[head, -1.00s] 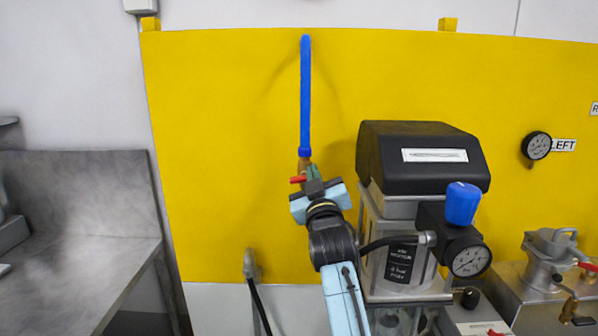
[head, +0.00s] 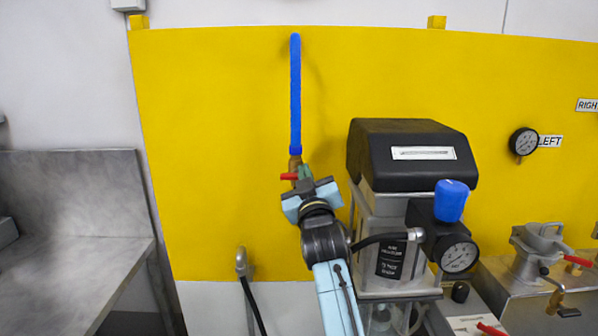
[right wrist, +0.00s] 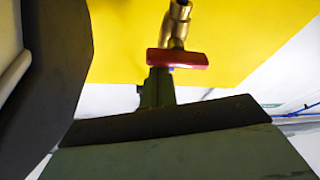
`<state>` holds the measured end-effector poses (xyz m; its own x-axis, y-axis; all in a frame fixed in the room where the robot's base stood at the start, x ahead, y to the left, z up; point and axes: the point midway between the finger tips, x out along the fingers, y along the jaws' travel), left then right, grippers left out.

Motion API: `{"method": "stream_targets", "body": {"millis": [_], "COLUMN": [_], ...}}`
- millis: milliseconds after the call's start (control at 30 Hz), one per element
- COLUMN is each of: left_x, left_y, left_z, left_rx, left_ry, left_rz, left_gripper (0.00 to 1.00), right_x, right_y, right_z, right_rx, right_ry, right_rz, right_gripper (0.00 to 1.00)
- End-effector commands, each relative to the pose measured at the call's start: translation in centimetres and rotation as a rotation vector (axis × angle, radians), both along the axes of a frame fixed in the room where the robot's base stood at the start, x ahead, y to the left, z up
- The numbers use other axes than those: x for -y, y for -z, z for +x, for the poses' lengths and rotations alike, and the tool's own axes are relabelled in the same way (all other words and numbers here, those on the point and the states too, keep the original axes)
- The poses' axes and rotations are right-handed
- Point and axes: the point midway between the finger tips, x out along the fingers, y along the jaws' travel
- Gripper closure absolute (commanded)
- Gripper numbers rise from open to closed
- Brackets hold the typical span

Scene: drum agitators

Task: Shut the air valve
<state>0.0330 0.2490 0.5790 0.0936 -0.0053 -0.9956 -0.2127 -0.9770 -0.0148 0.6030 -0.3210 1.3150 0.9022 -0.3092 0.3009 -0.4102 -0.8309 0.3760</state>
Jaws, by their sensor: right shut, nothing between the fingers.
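The air valve is a brass fitting (head: 294,164) at the lower end of a blue pipe (head: 295,95) on the yellow wall panel. Its red handle (head: 289,176) lies crosswise to the pipe. In the right wrist view the red handle (right wrist: 178,59) sits below the brass body (right wrist: 178,22). My right gripper (head: 305,174) is shut and empty, with its green fingers close by the handle's right side in the head view. In the right wrist view the fingers (right wrist: 158,88) are at the handle's left end; I cannot tell whether they touch it. My left gripper is not in view.
A black-topped agitator unit (head: 412,155) with a blue knob (head: 451,200) and a gauge (head: 459,256) stands close right of my right arm. A black hose (head: 254,305) hangs lower left. A metal counter (head: 80,265) is at left. The panel left of the pipe is clear.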

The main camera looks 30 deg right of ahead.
Motion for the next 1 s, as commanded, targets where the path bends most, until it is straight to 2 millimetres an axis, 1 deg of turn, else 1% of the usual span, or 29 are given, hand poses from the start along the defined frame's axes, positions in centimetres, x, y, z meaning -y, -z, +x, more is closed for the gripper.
{"method": "stream_targets", "body": {"millis": [33,300,400,600,700,833,1000], "left_x": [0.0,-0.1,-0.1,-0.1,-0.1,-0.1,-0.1], "left_y": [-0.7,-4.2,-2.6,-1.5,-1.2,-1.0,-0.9], "left_z": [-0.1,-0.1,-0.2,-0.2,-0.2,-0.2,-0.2], "left_rx": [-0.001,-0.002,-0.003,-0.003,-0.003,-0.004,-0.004], "left_ry": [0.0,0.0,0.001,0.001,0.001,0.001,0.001], "left_rz": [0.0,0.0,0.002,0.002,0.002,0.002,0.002], "left_gripper": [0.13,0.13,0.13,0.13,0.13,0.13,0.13], "right_x": [0.0,-0.4,-1.5,-3.3,-3.9,-4.4,-4.6], "right_y": [-0.7,-4.7,-2.8,-1.3,-0.9,-0.7,-0.6], "right_z": [0.0,0.1,-2.0,-5.7,-7.0,-8.0,-8.4], "right_rx": [0.0,0.007,0.006,0.006,0.006,0.008,0.008], "right_ry": [0.0,-0.006,-0.006,-0.007,-0.007,-0.006,-0.006], "right_rz": [0.0,-0.002,0.0,-0.001,0.0,-0.002,-0.003], "right_gripper": [1.0,1.0,1.0,1.0,1.0,1.0,1.0]}}
